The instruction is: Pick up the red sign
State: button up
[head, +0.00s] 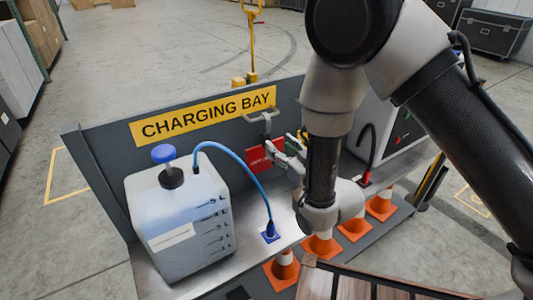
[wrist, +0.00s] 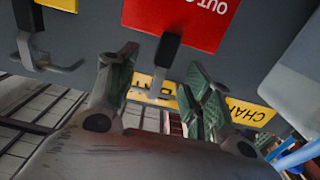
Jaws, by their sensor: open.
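In the wrist view the red sign (wrist: 185,22) shows at the top, with upside-down white letters and cut off by the frame edge. My gripper (head: 283,149) is in front of the panel close to the sign. In the wrist view its two green-padded fingers (wrist: 163,64) are apart, with the tab between and beyond them. I cannot tell whether they touch it.
A grey hook (wrist: 35,50) is left of the sign in the wrist view. The charging bay plate (head: 207,117) is on the panel.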

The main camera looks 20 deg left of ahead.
aim_at(267, 138)
jog(key=x, duration=0.7)
jog(key=shift+a, duration=0.5)
grip_shut()
